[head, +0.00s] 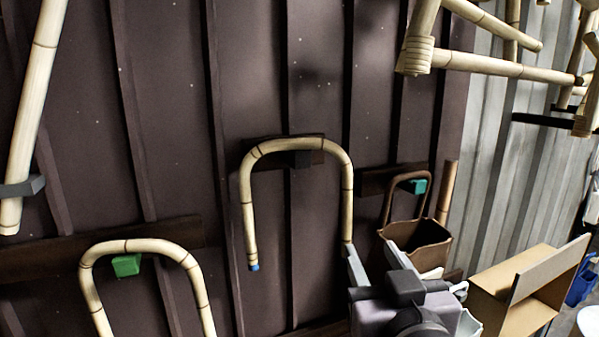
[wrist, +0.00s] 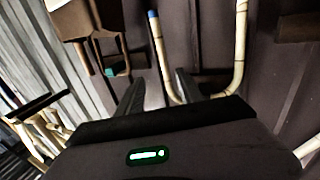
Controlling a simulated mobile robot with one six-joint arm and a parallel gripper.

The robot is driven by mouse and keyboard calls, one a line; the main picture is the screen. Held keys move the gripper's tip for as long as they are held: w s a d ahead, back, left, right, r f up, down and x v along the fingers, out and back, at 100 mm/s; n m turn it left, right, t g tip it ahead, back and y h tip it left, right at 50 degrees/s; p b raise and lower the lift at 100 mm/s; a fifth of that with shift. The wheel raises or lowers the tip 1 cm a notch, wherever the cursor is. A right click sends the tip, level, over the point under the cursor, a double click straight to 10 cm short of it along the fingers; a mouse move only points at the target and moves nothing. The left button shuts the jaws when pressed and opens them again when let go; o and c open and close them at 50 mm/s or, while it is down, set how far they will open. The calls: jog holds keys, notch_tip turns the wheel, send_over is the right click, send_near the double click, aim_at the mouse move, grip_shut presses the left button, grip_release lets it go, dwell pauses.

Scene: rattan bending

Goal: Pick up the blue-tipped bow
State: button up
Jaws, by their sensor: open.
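The blue-tipped bow (head: 250,205) is a pale cane arch with dark bands. It hangs, legs down, over a dark peg (head: 300,160) on the brown wall. One blue end shows at its left leg; its right leg's lower end is hidden behind my gripper (head: 374,246). In the wrist view the bow (wrist: 240,50) appears upside down, with a blue tip on its left leg. That leg passes between the fingers of my gripper (wrist: 161,78) in the picture; whether it is between them in depth I cannot tell. My gripper is open, with no grip on the bow.
Another cane bow (head: 140,246) hangs on a green block (head: 126,265) at lower left. A small brown bow (head: 390,190) hangs by a teal block (head: 419,186), above a brown container (head: 425,240). A cardboard box (head: 520,285) stands at lower right. Cane poles (head: 500,66) project at upper right.

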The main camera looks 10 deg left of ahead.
aim_at(351, 217)
jog(key=p+x, duration=0.4)
jog(key=x, duration=0.8)
jog(key=shift+a+p, duration=0.15)
jog(key=shift+p, duration=0.15)
jog(key=p+x, duration=0.1)
jog(key=x, duration=0.1)
jog(key=p+x, duration=0.1)
jog(key=x, duration=0.1)
jog(key=shift+w+a+r+p, duration=0.15)
jog(key=shift+w+a+p, duration=0.1)
jog(key=shift+a+p, duration=0.2)
jog(key=shift+w+a, duration=0.1)
jog(key=shift+w, duration=0.25)
jog(key=shift+s, duration=0.3)
jog(key=shift+c, duration=0.2)
jog(key=shift+s+d, duration=0.15)
jog(key=shift+d, duration=0.05)
jog(key=c, duration=0.3)
jog(key=shift+a, duration=0.1)
grip_shut()
